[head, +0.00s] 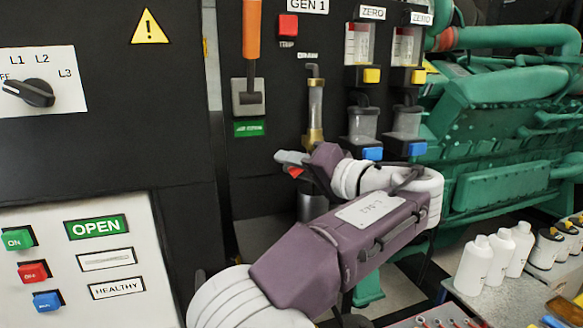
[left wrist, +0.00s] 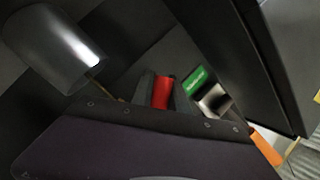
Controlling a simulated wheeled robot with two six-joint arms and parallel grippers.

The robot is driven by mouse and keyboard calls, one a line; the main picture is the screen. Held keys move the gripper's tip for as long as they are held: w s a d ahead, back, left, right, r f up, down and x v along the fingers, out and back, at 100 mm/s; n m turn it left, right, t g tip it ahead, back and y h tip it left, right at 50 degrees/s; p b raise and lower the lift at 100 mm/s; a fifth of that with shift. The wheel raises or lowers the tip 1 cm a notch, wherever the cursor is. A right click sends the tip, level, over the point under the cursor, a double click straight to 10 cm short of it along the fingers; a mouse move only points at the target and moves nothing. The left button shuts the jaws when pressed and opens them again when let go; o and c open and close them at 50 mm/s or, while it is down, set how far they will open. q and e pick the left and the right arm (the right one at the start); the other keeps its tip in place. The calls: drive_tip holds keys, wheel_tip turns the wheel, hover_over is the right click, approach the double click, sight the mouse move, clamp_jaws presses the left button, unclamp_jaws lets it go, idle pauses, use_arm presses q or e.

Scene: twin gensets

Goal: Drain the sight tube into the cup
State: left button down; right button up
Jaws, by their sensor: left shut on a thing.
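The sight tube (head: 315,102) is a clear upright tube on the black panel, with a brass fitting (head: 314,136) at its lower end. Its liquid level is too small to tell. A grey metal cup (head: 311,208) stands upright below the fitting, partly behind my left arm; it also shows in the left wrist view (left wrist: 58,50). My left gripper (head: 291,165) is beside the lower end of the fitting, shut on a small red handle (head: 295,172). The red handle shows between the fingers in the left wrist view (left wrist: 163,92). My right gripper is not in view.
An orange-handled lever (head: 252,30) with a green label (head: 249,129) is left of the tube. Sampling jars with yellow and blue tabs (head: 372,153) are to the right. White bottles (head: 474,265) stand on a bench at lower right. A green engine (head: 500,130) fills the right.

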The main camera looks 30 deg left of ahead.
use_arm(q)
drive_tip(key=shift+f, duration=0.15)
drive_tip(key=c, duration=1.3)
unclamp_jaws()
drive_tip(key=shift+a, duration=0.4)
drive_tip(key=b+v, duration=0.1)
drive_tip(key=v, duration=0.8)
